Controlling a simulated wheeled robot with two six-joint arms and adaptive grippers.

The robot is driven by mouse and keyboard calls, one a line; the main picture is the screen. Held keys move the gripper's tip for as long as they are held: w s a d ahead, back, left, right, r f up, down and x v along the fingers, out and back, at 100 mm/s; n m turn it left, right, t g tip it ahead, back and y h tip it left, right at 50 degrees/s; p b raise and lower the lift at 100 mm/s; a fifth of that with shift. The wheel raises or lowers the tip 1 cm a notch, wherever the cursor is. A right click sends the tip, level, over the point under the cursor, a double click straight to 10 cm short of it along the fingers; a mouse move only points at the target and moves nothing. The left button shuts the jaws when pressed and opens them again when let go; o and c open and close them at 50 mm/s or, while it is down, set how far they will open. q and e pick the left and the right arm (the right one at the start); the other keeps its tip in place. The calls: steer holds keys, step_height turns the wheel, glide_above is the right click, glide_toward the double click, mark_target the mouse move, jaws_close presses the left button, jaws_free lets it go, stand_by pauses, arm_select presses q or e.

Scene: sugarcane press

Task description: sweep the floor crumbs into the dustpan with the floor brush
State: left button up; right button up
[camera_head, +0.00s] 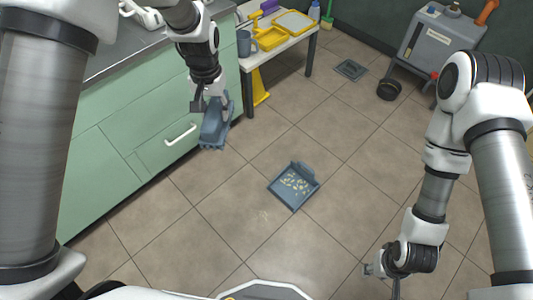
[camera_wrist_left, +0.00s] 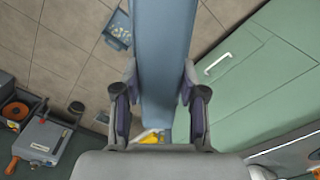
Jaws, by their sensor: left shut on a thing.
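My left gripper (camera_head: 210,97) is shut on the blue-grey floor brush (camera_head: 214,128), held above the floor beside the green cabinet. In the left wrist view the brush (camera_wrist_left: 162,60) runs between the fingers of the gripper (camera_wrist_left: 160,95). The blue-grey dustpan (camera_head: 293,188) lies on the tiled floor, apart from the brush, with several pale yellow crumbs (camera_head: 297,183) in it. A few faint crumbs (camera_head: 264,214) show on the floor to its lower left. The dustpan also shows in the left wrist view (camera_wrist_left: 118,31). My right gripper (camera_head: 385,271) is low at the right; its finger opening is unclear.
Green cabinets (camera_head: 140,140) with a grey counter stand at left. A table (camera_head: 262,52) holds a yellow tray and a mug (camera_head: 244,43). A grey machine (camera_head: 430,45) on wheels and a floor drain (camera_head: 350,70) are at the back. The floor around the dustpan is open.

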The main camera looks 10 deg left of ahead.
stand_by(0.7)
